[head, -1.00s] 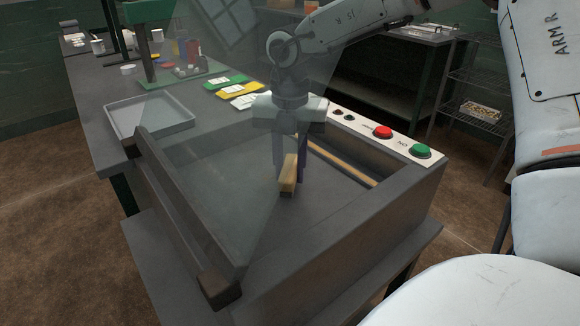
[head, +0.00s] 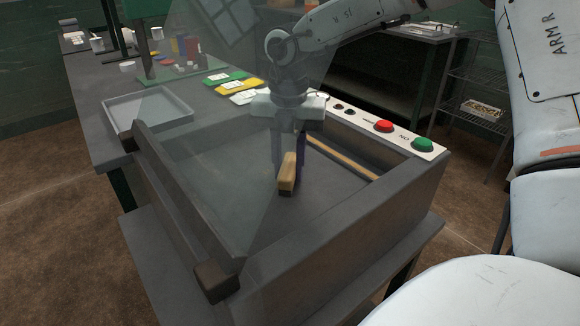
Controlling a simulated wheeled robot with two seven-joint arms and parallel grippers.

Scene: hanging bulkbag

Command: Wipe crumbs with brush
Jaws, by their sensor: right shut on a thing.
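The brush (head: 288,173) has a pale wooden body and is upright inside the grey open box (head: 345,235), near the middle of its floor. My right gripper (head: 288,158) points down over the box and is shut on the brush. The brush's lower edge is at or just above the box floor; I cannot tell if it touches. My left gripper is not in view.
A clear tilted panel (head: 215,130) rises over the box's left part. A red button (head: 384,126) and a green button (head: 423,145) sit on the box's right rim. A wooden strip (head: 340,157) lies along the inner right wall. A grey tray (head: 148,108) stands at the left.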

